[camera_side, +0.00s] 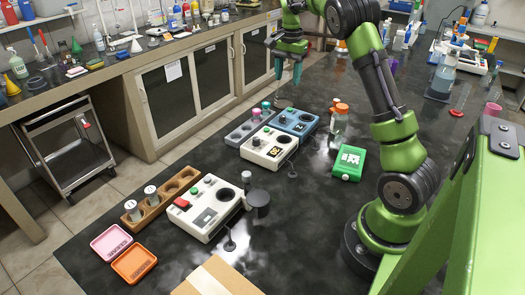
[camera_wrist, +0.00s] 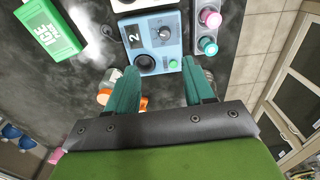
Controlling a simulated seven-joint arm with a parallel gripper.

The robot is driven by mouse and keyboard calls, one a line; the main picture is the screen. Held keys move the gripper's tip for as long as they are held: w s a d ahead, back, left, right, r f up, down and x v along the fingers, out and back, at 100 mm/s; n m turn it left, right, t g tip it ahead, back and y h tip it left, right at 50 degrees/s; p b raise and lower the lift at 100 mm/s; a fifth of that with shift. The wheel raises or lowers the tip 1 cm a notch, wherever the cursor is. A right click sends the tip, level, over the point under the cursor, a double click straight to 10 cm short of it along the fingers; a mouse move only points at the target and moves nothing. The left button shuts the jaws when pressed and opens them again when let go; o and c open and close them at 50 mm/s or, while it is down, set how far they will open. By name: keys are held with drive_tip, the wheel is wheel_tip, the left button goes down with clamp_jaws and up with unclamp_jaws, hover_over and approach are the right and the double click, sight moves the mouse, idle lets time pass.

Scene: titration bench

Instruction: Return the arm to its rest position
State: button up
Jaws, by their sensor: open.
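My gripper (camera_side: 288,70) is open and empty, raised above the far end of the dark bench in the side view. In the wrist view its two teal fingers (camera_wrist: 163,88) are spread apart with nothing between them. My green and black arm arches over from the right side of the bench. Below the fingers stands the blue device (camera_wrist: 153,42) marked 2, which also shows in the side view (camera_side: 294,123). A rest position is not marked in either view.
Orange-capped bottles (camera_side: 340,118), a green ICE box (camera_side: 349,162) and white devices (camera_side: 205,207) stand on the bench. A wooden rack (camera_side: 160,196) holds vials. Pink (camera_side: 111,242) and orange (camera_side: 134,263) trays lie at the near left. Bare bench (camera_side: 310,225) lies between the devices and my base.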

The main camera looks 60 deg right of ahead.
drive_tip(key=s+a+r+n+t, duration=0.1)
drive_tip(key=s+a+n, duration=0.3)
drive_tip(key=a, duration=0.6)
drive_tip(key=s+a+r+n+t+y, duration=0.1)
drive_tip(key=s+a+n, duration=0.4)
drive_tip(key=a, duration=0.5)
drive_tip(key=s+a+r+n+t+y, duration=0.1)
drive_tip(key=s+a+n+t, duration=0.3)
drive_tip(key=s+a, duration=0.4)
drive_tip(key=a+r, duration=0.1)
drive_tip(key=a, duration=0.2)
drive_tip(key=shift+r+n+t, duration=0.3)
drive_tip(key=shift+r+t, duration=0.1)
drive_tip(key=shift+s, duration=0.1)
drive_tip(key=shift+c, duration=0.3)
